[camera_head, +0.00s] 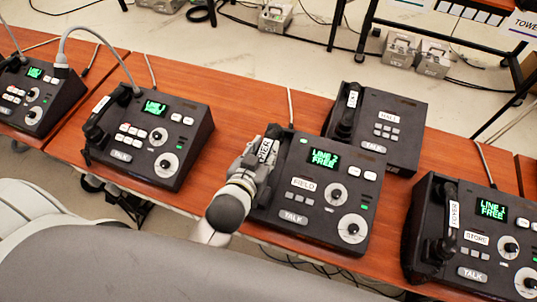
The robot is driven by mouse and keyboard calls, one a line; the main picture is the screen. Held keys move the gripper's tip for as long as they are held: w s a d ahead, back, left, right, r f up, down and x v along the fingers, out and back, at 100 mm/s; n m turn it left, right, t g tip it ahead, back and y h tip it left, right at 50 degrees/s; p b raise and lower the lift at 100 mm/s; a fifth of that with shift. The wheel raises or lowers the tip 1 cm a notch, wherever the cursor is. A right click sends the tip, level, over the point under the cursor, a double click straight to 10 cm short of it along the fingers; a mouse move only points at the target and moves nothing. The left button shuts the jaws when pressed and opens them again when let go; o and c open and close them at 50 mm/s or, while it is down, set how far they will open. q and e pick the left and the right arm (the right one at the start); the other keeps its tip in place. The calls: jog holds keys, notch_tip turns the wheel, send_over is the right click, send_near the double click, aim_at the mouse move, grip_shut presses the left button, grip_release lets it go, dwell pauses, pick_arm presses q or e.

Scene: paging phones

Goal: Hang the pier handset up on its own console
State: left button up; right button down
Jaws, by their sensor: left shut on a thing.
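A dark handset with a white label that seems to read PIER (266,149) is at the left side of the middle console (325,215). That console has a FIELD label and a green screen reading LINE 2 FREE. My left gripper (262,158) is shut on this handset, over the console's left edge. The gripper hides most of the handset and the cradle side, so I cannot tell whether the handset rests in the cradle or is just above it. My right gripper is not in view.
A HALL console (400,135) stands close behind, with its handset (347,112). A STORE console (475,270) with a handset (450,225) is at right. Another console (180,120) with its handset (97,122) is at left. Bare wooden table (235,110) shows between them.

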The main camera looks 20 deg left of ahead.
pick_arm(q)
jog(key=shift+w+d+f, duration=0.3)
jog(key=shift+w+f, duration=0.45)
jog(key=shift+f, duration=0.1)
notch_tip(320, 180, down, 3)
jog(key=shift+w+d+r+p, duration=0.1)
jog(key=shift+p, duration=0.3)
jog(key=shift+f, duration=0.3)
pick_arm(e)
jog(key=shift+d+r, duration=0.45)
pick_arm(q)
jog(key=shift+f, duration=0.15)
jog(key=o, duration=1.2)
jog(key=shift+c, duration=0.2)
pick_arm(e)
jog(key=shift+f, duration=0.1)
